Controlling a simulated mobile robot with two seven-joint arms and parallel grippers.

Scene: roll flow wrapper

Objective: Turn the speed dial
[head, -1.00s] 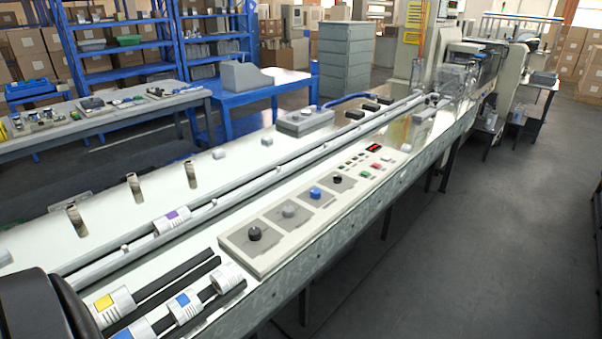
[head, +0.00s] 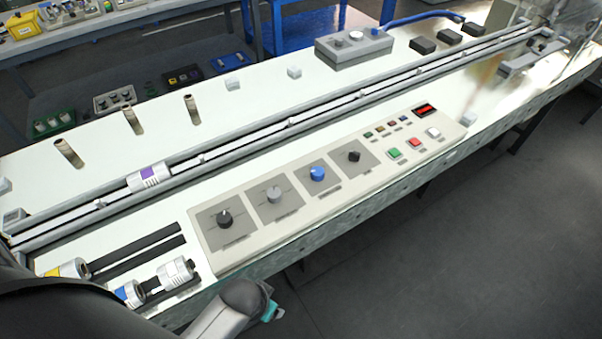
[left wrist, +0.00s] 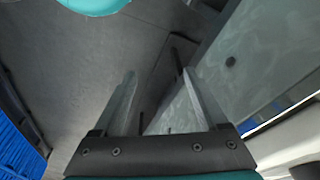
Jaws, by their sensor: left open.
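The control panel (head: 330,192) lies on the near side of the long white machine table. My left gripper (left wrist: 160,73) shows in the left wrist view, open and empty, with two fingers apart beside the grey table side. No dial shows in that view. My right gripper is not seen.
Green (head: 394,154) and red (head: 414,142) buttons and a red display (head: 424,110) sit at the panel's right end. Labelled rolls (head: 176,272) lie on dark bars left of the panel. Guide rails (head: 290,122) run behind it. Open floor (head: 450,240) lies in front.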

